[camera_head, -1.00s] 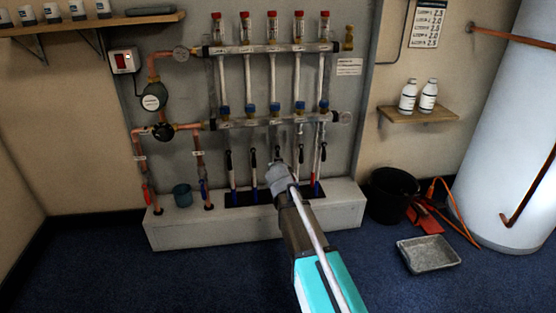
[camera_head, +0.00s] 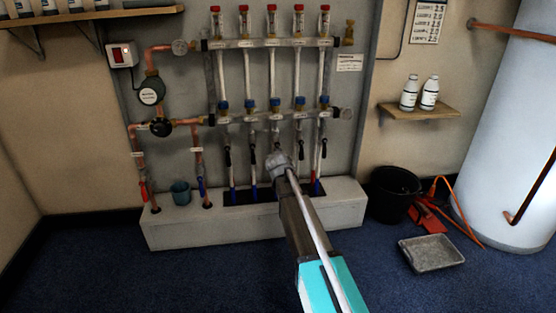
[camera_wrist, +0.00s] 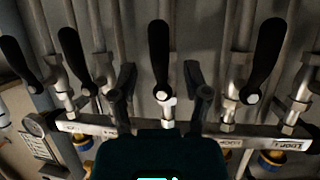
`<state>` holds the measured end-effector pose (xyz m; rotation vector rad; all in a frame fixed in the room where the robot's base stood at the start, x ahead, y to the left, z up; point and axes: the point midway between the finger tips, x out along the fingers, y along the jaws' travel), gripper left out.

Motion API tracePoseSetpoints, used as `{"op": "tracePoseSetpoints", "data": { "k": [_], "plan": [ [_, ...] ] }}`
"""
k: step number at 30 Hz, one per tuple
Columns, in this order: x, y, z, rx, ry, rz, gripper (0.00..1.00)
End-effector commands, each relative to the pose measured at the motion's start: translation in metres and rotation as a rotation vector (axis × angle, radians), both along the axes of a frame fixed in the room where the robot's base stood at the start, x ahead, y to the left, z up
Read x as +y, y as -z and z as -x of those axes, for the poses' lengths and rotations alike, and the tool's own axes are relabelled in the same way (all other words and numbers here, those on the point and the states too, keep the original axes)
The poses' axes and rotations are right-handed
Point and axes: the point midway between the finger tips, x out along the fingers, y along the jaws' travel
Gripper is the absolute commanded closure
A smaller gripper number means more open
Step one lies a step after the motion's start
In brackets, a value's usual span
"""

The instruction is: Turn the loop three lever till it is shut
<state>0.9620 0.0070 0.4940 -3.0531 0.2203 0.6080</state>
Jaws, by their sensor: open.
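The loop three lever is the black middle lever (camera_wrist: 159,45) in the wrist view, on a small metal valve below the lower manifold bar. It lies roughly in line with its pipe. My gripper (camera_wrist: 160,82) is open, with one dark finger on each side of this lever and a visible gap to each. In the head view my gripper (camera_head: 278,160) is in front of the middle pipe and hides most of that lever. The neighbouring black levers (camera_wrist: 75,58) and (camera_wrist: 264,58) are outside the fingers, tilted in the wrist view.
The lower manifold bar (camera_head: 240,121) carries blue-capped fittings. A white plinth (camera_head: 240,228) stands beneath the pipes. A black bucket (camera_head: 393,194), a grey tray (camera_head: 431,252) and a white tank (camera_head: 500,130) are to the right. Floor in front is clear.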

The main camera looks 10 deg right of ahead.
Motion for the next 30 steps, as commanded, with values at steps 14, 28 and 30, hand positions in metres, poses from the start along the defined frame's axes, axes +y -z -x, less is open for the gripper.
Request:
{"op": "tracePoseSetpoints", "data": {
  "k": [14,28,30],
  "plan": [
    [-0.005,0.013,-0.032,0.0,0.0,0.001,0.39],
    [-0.004,0.013,-0.031,0.0,0.0,0.0,0.8],
    [-0.004,0.013,-0.031,0.0,0.0,0.0,0.93]
  ]
}}
